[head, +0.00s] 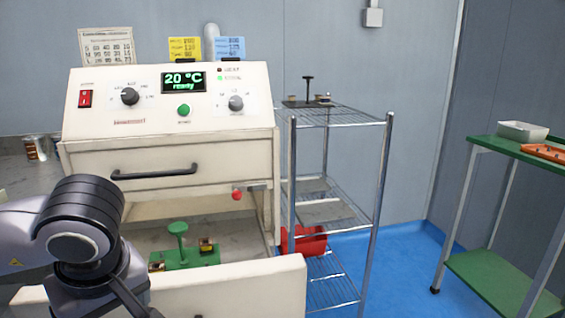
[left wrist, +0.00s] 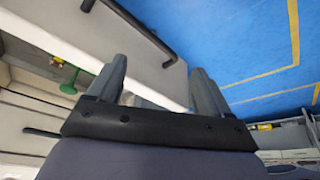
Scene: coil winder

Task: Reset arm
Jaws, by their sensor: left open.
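My left arm comes in from the left in the head view, in front of the cream machine (head: 95,155); its gripper is not clearly seen there. In the left wrist view my left gripper (left wrist: 158,68) has its two fingers apart with nothing between them. Beyond the fingers is the cream front (left wrist: 155,65) of the pulled-out drawer with a black handle (left wrist: 145,30). The drawer front also shows in the head view (head: 235,285). A green fixture (head: 185,255) with a green knob sits behind it. My right gripper is in neither view.
The machine's display (head: 184,82) reads 20 °C, ready. A green table (head: 510,150) holds a grey tray (head: 522,131) and an orange tray (head: 548,152). Blue floor between them is clear.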

